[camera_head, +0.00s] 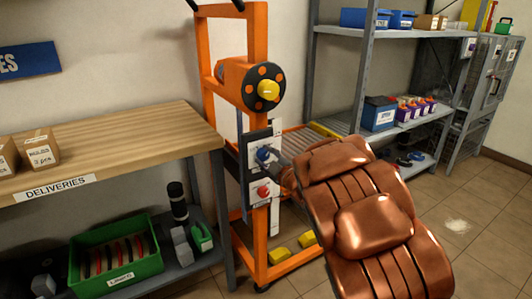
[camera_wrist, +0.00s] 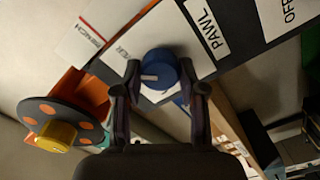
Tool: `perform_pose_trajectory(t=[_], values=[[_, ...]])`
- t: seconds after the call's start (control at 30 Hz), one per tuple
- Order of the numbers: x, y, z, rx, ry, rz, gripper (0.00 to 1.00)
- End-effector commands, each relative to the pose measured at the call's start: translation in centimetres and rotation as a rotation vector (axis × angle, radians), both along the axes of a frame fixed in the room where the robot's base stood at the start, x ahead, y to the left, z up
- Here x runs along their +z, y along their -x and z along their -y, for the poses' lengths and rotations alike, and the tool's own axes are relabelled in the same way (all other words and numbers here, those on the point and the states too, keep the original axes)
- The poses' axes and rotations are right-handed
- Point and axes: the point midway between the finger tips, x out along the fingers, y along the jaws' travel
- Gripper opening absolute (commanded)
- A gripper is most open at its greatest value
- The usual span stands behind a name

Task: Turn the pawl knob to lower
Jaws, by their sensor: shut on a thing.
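The blue pawl knob (camera_head: 264,155) sits on a white label plate on the orange lift frame (camera_head: 257,205). In the wrist view the knob (camera_wrist: 160,72) has a white pointer mark on its face, and a label reading "PAWL" (camera_wrist: 208,32) is beside it. My gripper (camera_head: 277,160) reaches the knob from the right in the head view. In the wrist view my gripper's fingers (camera_wrist: 160,90) stand on both sides of the knob, shut on it. Part of the label plate's lettering is hidden or too small to read.
A red knob (camera_head: 264,191) is below the blue one. A black handwheel with a yellow hub (camera_head: 268,90) is above. A wooden bench (camera_head: 110,145) stands left, with a green crate (camera_head: 115,262) below. Grey shelving (camera_head: 367,60) stands behind right. Open floor lies at right.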

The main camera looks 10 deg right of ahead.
Motion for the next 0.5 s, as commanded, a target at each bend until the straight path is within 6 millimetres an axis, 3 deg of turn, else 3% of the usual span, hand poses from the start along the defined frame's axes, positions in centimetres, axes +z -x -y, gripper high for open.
perform_pose_trajectory(t=[0.5], values=[[0.03,-0.02,-0.02,0.0,-0.064,-0.019,0.06]])
